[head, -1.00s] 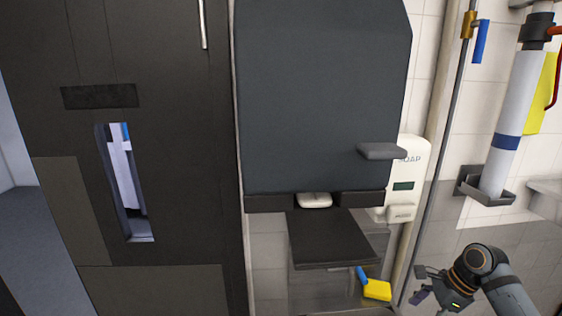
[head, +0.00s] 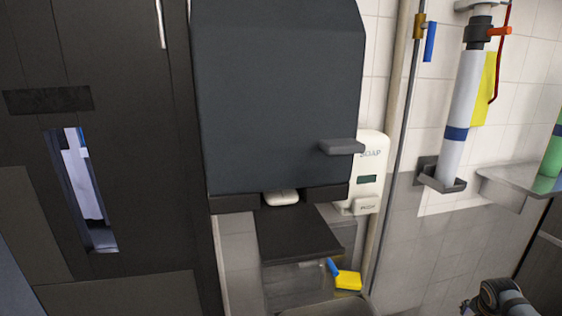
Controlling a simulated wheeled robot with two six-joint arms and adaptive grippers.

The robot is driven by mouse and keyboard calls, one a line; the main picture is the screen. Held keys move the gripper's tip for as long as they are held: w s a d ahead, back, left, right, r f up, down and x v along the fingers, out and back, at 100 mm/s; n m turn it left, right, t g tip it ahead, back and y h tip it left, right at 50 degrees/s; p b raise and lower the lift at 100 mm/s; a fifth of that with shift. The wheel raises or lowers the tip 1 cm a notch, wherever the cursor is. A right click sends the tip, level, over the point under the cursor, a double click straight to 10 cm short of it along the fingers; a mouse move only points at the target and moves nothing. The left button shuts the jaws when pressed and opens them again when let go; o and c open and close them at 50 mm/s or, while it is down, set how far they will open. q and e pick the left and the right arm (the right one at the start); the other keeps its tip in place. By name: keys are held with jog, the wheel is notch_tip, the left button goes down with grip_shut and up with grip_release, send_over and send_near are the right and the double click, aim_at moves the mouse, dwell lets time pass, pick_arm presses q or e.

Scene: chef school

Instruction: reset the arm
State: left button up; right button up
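My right arm (head: 500,298) shows only as a dark joint and a grey link at the lower right edge of the head view. Its gripper is cut off below the picture, so its fingers cannot be seen. My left arm and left gripper are not in view. Nothing held by either gripper is visible.
A dark door (head: 110,190) with a narrow window fills the left. A large dark grey hooded unit (head: 280,95) stands in the middle. Beside it are a white soap dispenser (head: 371,165), a yellow item (head: 348,280), a wall-mounted cylinder (head: 460,110) and a metal shelf (head: 510,185).

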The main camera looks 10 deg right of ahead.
jog(key=s+d+f+n+h, duration=0.3)
jog(key=s+d+f+n, duration=0.2)
jog(key=s+d+n, duration=0.7)
jog(key=s+d+f+n+h, duration=0.3)
jog(key=s+d+f+n, duration=0.2)
jog(key=s+d+n, duration=0.65)
jog(key=s+a+f+m+y, duration=0.2)
jog(key=s+a+f, duration=0.3)
jog(key=a+f, duration=0.75)
jog(key=s+a+f+m+y, duration=0.2)
jog(key=s+a+f, duration=0.2)
jog(key=a+f, duration=0.8)
jog(key=s+a+f+m+y, duration=0.1)
jog(key=a+f+y, duration=0.1)
jog(key=a, duration=1.5)
jog(key=s+a+f+m+g+y, duration=0.1)
jog(key=a+f, duration=0.3)
jog(key=a, duration=1.4)
jog(key=shift+s+y, duration=0.65)
jog(key=shift+y, duration=0.25)
